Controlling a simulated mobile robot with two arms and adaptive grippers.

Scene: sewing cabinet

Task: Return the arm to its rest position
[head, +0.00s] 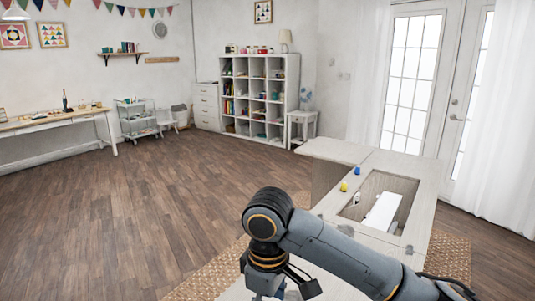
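My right arm comes in from the lower right and bends over the near part of the sewing cabinet (420,188). My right gripper (285,290) hangs below the wrist and is cut off by the bottom edge, so its fingertips do not show. My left arm and gripper are not in view. The cabinet top has a rectangular opening with a white object (382,211) inside it.
A woven rug (205,276) lies under the cabinet. The wooden floor (130,215) to the left is wide and clear. A white cube shelf (260,97), a small side table (303,117), a cart (137,117) and a desk (60,120) stand along the far walls.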

